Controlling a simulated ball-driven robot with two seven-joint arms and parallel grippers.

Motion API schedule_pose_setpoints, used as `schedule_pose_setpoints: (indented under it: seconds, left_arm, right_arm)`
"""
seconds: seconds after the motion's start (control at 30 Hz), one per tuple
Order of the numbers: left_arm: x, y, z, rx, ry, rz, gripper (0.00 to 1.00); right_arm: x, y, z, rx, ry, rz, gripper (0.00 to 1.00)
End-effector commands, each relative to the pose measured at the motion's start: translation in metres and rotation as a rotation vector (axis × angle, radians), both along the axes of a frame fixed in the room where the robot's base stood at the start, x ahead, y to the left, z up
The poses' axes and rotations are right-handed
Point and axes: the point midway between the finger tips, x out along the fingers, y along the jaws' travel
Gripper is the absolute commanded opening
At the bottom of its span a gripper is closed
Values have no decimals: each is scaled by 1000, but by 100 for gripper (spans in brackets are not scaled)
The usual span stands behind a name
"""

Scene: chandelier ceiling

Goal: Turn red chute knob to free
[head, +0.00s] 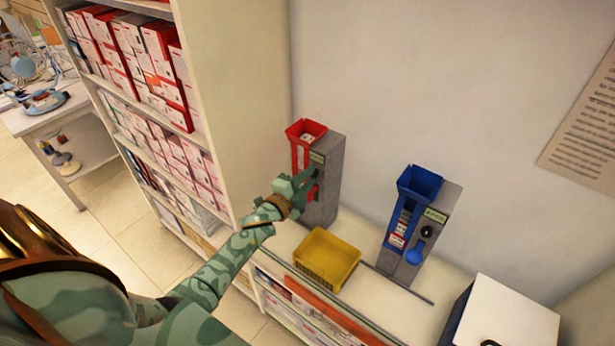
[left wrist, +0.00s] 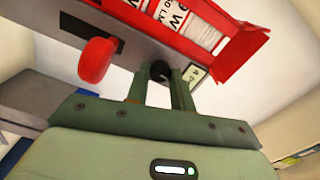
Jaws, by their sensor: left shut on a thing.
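The red chute is a grey upright dispenser (head: 328,170) with a red hopper (head: 306,128) on top, standing on the white counter beside the shelf. In the left wrist view its red hopper (left wrist: 245,48) shows white and red packs inside, and a red lever (left wrist: 97,60) sticks out of a dark slot. My left gripper (head: 312,178) reaches its front. In the left wrist view the gripper's two fingers are closed on the small black knob (left wrist: 159,71), beside a pale label. The knob's turned position cannot be read. My right gripper is not in view.
A yellow tray (head: 327,258) sits on the counter just in front of the red chute. A similar blue chute (head: 420,183) with a black knob and blue lever stands to the right. A tall shelf (head: 238,100) of boxes rises close on the left.

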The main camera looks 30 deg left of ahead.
Motion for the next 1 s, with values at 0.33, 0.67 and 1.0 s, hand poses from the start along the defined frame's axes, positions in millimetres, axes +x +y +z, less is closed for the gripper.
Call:
schedule_pose_setpoints:
  seconds: [0.33,0.67,1.0]
  left_arm:
    - [-1,1,-1,-125,14,2,1]
    - [-1,1,-2,-146,15,2,1]
    - [-1,0,-2,-146,15,1,45]
  right_arm:
    - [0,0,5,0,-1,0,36]
    - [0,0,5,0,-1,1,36]
    - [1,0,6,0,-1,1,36]
